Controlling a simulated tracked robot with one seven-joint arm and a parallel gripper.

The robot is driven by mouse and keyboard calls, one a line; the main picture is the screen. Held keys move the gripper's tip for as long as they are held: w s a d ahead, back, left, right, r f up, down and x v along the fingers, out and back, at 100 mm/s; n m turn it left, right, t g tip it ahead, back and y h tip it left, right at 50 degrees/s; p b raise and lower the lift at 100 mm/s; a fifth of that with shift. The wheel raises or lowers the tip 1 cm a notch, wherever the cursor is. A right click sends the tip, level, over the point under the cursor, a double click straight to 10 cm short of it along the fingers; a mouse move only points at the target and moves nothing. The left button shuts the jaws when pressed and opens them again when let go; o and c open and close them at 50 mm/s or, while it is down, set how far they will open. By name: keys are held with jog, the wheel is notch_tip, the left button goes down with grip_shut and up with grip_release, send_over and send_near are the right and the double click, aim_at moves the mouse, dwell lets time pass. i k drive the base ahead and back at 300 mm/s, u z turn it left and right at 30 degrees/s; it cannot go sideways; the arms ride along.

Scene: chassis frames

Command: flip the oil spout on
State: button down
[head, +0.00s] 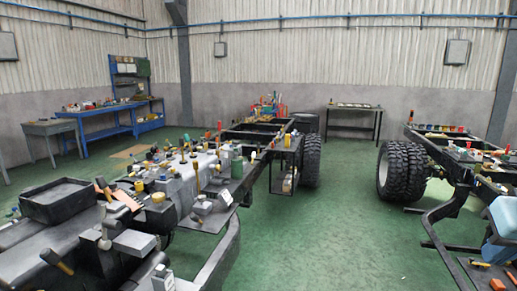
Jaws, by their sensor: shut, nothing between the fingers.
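I cannot pick out the oil spout with certainty among the many small parts in the head view. The near chassis frame (222,262) runs from the lower left toward the back. Its engine area carries a crowd of small parts, among them a yellow-topped part (158,198), a green can (237,168) and a grey block (135,242). Several yellow, red and black pieces stand around these. I see no gripper that I can make out in this view.
A black tray (62,210) sits at the left of the near frame. A second chassis with large tyres (402,172) and a blue container (502,232) stands at the right. The green floor (325,235) between them is clear. A blue workbench (110,112) stands back left.

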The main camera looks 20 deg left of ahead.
aim_at(235, 150)
jog(key=z, duration=0.05)
jog(key=i, duration=1.8)
jog(key=u, duration=2)
jog(key=i, duration=1.5)
jog(key=z, duration=0.65)
